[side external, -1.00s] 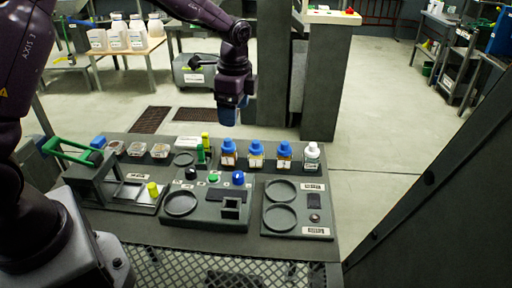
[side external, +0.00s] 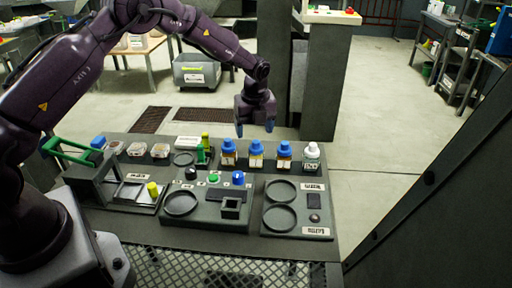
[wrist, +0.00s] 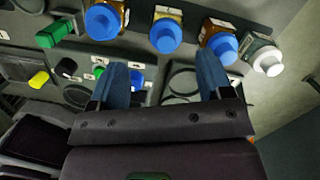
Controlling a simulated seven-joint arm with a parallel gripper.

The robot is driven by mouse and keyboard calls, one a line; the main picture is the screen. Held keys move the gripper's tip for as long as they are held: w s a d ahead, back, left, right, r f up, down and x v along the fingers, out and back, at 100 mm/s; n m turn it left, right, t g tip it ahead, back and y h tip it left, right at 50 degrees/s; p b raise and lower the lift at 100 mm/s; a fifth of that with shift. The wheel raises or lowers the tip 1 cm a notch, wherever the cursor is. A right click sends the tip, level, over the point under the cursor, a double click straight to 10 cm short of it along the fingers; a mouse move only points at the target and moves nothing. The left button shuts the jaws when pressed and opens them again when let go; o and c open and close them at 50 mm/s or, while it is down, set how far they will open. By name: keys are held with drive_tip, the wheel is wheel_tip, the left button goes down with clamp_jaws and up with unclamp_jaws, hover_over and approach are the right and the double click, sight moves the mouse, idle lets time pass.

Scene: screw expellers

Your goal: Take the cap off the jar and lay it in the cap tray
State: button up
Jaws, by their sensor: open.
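My gripper (side external: 256,131) is open and empty, above and near the middle and right jars. I cannot tell which recess is the cap tray; the labels are unreadable.
A right panel (side external: 300,228) has two round recesses. The middle panel (side external: 207,214) has a round recess, a square holder and knobs. A green-handled press (side external: 75,150) stands at left. A green object (side external: 201,154) stands left of the jars.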

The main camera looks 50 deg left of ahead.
sight(256, 141)
drive_tip(key=f, duration=0.3)
drive_tip(key=w+f, duration=0.1)
drive_tip(key=f, duration=0.1)
drive_tip(key=shift+a+f, duration=0.15)
drive_tip(key=shift+f, duration=0.15)
drive_tip(key=shift+c, duration=0.3)
drive_tip(key=c, duration=1)
